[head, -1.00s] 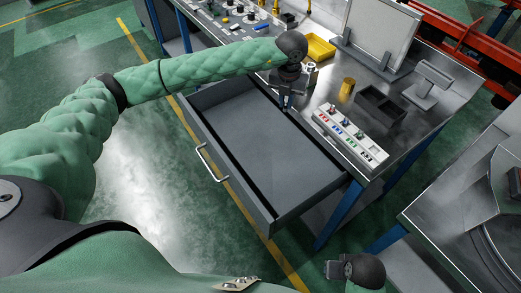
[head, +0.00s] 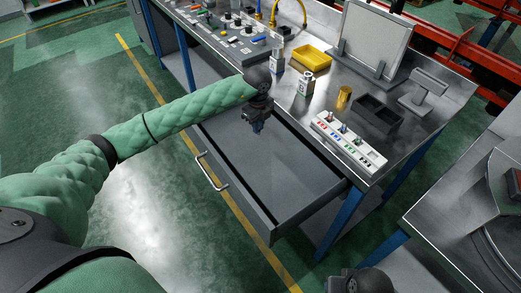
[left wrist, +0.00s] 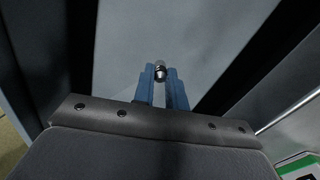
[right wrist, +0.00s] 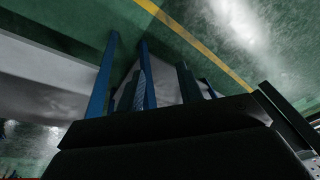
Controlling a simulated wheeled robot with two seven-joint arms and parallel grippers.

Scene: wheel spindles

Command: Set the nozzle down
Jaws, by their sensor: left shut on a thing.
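My left gripper (head: 258,126) hangs over the back left part of the open grey drawer (head: 290,172). In the left wrist view, its two blue fingers (left wrist: 161,88) are shut on a small shiny metal nozzle (left wrist: 160,72), whose rounded end shows between the tips. The nozzle is too small to make out in the head view. The gap between it and the drawer floor is hard to judge. In the right wrist view, my right gripper (right wrist: 160,88) has its fingers apart with nothing seen between them; it is low, off the bench.
The drawer is empty and pulled out of the metal workbench (head: 405,120). On the bench stand a yellow tray (head: 312,58), a brass cylinder (head: 344,96), a dark divided box (head: 380,112), a white strip with coloured marks (head: 348,142) and small bottles (head: 307,83).

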